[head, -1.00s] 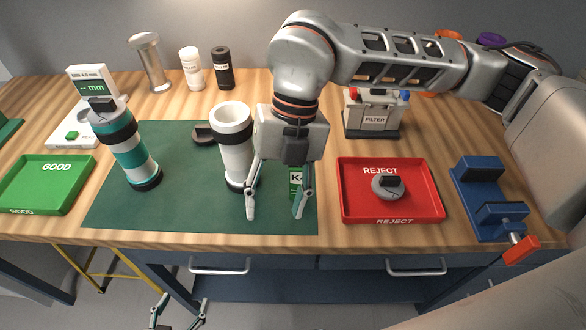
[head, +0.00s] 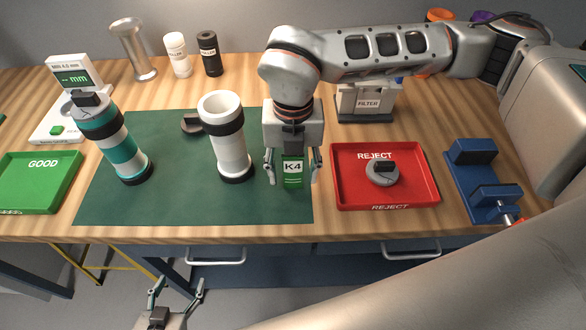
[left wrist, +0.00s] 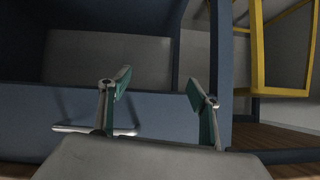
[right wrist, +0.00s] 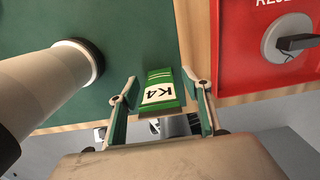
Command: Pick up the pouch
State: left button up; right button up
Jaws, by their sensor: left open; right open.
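The pouch (head: 292,180) is green with a white label reading K4. It stands or lies on the right part of the green mat (head: 190,210). My right gripper (head: 292,178) is open above it, with one finger on each side of the pouch. In the right wrist view the pouch (right wrist: 161,90) shows between the open fingers (right wrist: 160,95), apart from both. My left gripper (head: 177,286) is open and empty, low in front of the table. In the left wrist view its fingers (left wrist: 160,88) face the blue bench front.
A white tube with black bands (head: 228,140) stands left of my right gripper. A red REJECT tray (head: 350,195) holding a grey disc lies to the right. A teal and white tube (head: 118,145), a green GOOD tray (head: 40,200) and a blue vise (head: 480,185) stand further out.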

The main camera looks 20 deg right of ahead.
jog(key=shift+f, duration=0.2)
jog(key=c, duration=1.2)
jog(key=shift+r, duration=0.15)
notch_tip(320, 180, up, 20)
jog(key=shift+f+b, duration=0.1)
jog(key=shift+b, duration=0.4)
